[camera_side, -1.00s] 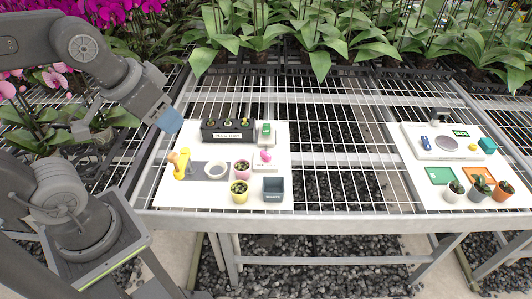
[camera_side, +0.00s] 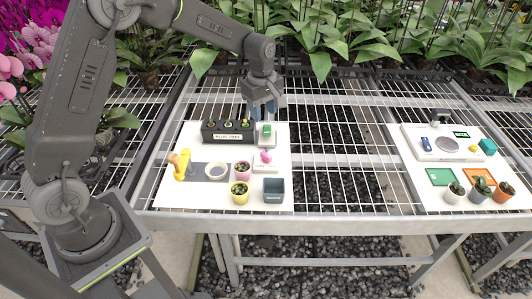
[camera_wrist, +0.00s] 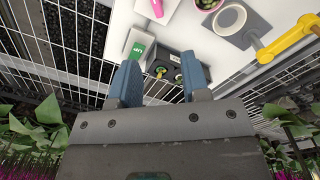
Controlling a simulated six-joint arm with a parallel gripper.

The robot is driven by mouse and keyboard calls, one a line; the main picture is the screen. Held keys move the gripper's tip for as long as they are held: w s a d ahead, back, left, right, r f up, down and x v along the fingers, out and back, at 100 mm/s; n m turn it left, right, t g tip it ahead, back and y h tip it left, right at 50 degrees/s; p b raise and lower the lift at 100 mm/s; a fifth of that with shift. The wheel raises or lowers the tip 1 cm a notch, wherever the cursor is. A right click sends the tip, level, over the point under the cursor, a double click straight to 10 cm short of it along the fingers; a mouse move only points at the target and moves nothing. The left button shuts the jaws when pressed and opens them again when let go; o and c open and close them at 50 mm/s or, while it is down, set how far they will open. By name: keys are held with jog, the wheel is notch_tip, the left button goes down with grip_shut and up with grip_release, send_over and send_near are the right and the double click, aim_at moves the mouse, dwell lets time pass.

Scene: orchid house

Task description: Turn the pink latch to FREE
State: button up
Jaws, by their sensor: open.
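The pink latch (camera_side: 266,156) sits on a small white plate on the white board, right of the pink pot. A bit of it shows at the top edge of the wrist view (camera_wrist: 157,8). Its lettering is too small to read. My gripper (camera_side: 264,108) is open and empty, pointing down at the far edge of the board, behind the green block and apart from the latch. In the wrist view its two blue fingers (camera_wrist: 160,78) are spread, with the plug tray beyond them.
Pink (camera_side: 243,167) and yellow (camera_side: 240,190) pots, a dark bin (camera_side: 273,190) and a yellow tool (camera_side: 181,166) stand nearer. Open mesh lies right.

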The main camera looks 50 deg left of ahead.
aim_at(266, 154)
jog(key=shift+n, duration=0.8)
jog(key=f, duration=0.6)
jog(key=w+f, duration=0.1)
jog(key=f, duration=1)
jog(key=shift+w+a+f, duration=0.3)
jog(key=shift+w+a, duration=0.05)
jog(key=shift+c, duration=0.2)
grip_shut()
